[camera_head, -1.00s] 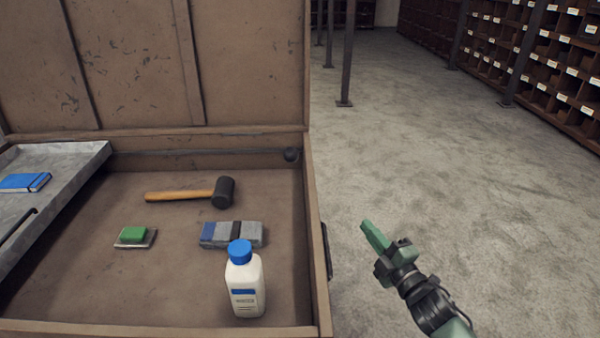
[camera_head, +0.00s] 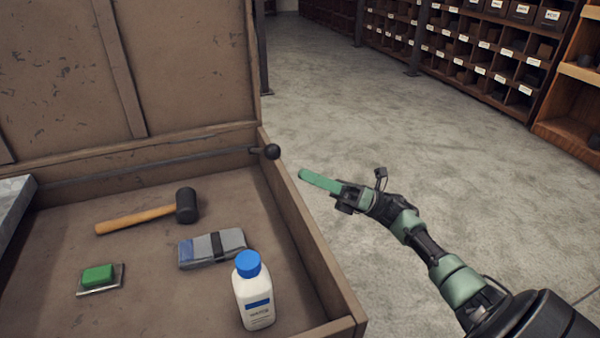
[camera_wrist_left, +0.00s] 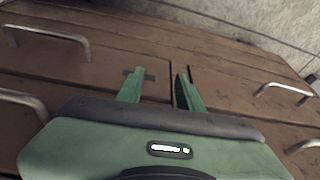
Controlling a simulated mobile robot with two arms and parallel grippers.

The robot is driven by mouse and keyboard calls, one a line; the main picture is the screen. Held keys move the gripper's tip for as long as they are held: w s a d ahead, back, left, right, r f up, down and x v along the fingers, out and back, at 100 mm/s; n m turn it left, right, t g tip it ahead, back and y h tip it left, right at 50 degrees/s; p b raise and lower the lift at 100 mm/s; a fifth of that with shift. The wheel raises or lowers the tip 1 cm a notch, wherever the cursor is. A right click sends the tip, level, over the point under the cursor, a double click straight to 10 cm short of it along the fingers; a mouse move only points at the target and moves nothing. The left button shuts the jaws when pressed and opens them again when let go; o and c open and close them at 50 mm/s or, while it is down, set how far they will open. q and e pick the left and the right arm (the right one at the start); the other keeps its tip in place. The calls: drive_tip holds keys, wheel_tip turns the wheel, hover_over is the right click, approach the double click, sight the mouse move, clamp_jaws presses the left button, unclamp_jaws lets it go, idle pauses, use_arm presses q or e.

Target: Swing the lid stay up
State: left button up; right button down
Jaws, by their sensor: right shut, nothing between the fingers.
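The lid stay (camera_head: 160,163) is a thin dark rod lying low along the back of the open chest, at the foot of the raised lid (camera_head: 180,60). Its round black knob (camera_head: 272,152) is at the right end, by the chest's right wall. My right gripper (camera_head: 304,174) is shut and empty, outside the right wall, a little right of and below the knob in the picture, apart from it. My left gripper (camera_wrist_left: 160,82) shows only in the left wrist view, with its fingers apart and nothing between them, over brown wooden drawer fronts with metal handles.
In the chest (camera_head: 345,326) lie a mallet (camera_head: 140,218), a grey-blue folded bundle (camera_head: 212,248), a green block on a plate (camera_head: 98,275) and a white bottle with a blue cap (camera_head: 254,295). A grey tray (camera_head: 14,212) is at left. Open floor lies right.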

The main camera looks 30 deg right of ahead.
sight(260, 149)
use_arm(q)
drive_tip(key=shift+s+a+r, duration=0.1)
drive_tip(key=shift+s+r, duration=0.1)
drive_tip(key=shift+r, duration=0.1)
use_arm(e)
drive_tip(key=x, duration=0.8)
use_arm(q)
drive_tip(key=shift+r+p, duration=0.15)
drive_tip(key=shift+p, duration=0.3)
use_arm(e)
drive_tip(key=shift+w+r, duration=0.1)
drive_tip(key=shift+r, duration=0.1)
use_arm(q)
drive_tip(key=shift+s+r, duration=0.25)
drive_tip(key=shift+r, duration=0.05)
use_arm(e)
drive_tip(key=shift+d+r+m+t, duration=0.1)
drive_tip(key=shift+r+m+t, duration=0.15)
drive_tip(key=shift+m+t, duration=0.15)
